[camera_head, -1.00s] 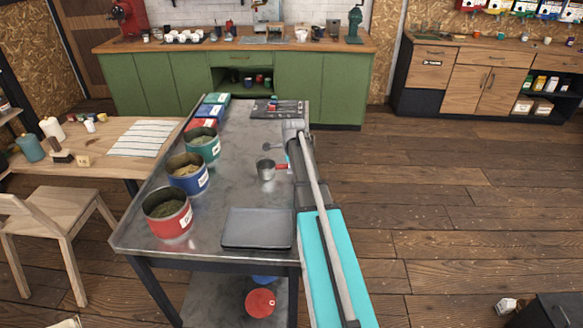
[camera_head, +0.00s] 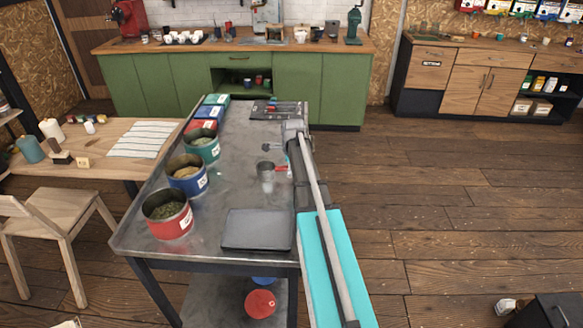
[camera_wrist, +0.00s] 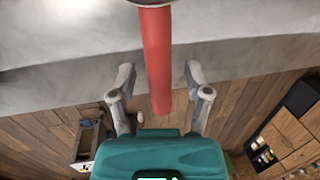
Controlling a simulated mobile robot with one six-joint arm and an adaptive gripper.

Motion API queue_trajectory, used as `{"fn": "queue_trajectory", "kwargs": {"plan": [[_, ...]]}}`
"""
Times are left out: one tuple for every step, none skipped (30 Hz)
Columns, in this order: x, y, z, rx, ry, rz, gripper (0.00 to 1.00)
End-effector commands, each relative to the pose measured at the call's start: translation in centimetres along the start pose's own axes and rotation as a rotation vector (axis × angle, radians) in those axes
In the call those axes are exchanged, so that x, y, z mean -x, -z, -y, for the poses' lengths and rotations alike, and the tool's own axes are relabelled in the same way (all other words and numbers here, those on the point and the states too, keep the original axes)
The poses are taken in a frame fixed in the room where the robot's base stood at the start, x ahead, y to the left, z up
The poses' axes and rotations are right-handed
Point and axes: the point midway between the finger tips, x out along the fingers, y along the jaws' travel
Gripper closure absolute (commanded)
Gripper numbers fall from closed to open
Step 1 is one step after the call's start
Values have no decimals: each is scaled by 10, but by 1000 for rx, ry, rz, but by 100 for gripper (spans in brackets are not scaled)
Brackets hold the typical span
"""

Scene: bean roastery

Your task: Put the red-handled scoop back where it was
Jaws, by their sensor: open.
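The scoop is a small metal cup (camera_head: 266,168) with a red handle pointing right. It appears to sit on the steel table near its right edge. In the wrist view the red handle (camera_wrist: 157,60) runs between the two fingers of my gripper (camera_wrist: 159,72), with a gap on each side. My gripper is open. Only a sliver of the scoop's cup shows at the top edge of the wrist view. In the head view my arm comes in from the right and the fingers are too small to make out clearly.
Red (camera_head: 169,222), blue (camera_head: 187,182) and green (camera_head: 203,153) tins stand along the steel table's left side. A dark flat tray (camera_head: 257,229) lies at the near end. A dark mat (camera_head: 277,110) with small items lies at the far end. The middle is mostly clear.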

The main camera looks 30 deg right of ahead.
Motion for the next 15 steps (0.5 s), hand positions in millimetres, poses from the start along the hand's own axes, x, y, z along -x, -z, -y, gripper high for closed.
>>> {"fn": "queue_trajectory", "kwargs": {"plan": [[6,0,0,0,0,0,37],[8,0,0,0,0,0,37],[11,0,0,0,0,0,37],[13,0,0,0,0,0,37],[16,0,0,0,0,0,37],[19,0,0,0,0,0,37],[22,0,0,0,0,0,37],[24,0,0,0,0,0,37],[28,0,0,0,0,0,37],[30,0,0,0,0,0,37],[33,0,0,0,0,0,37],[36,0,0,0,0,0,37],[39,0,0,1,0,0,37],[41,0,0,1,0,0,37],[45,0,0,1,0,0,37]]}}
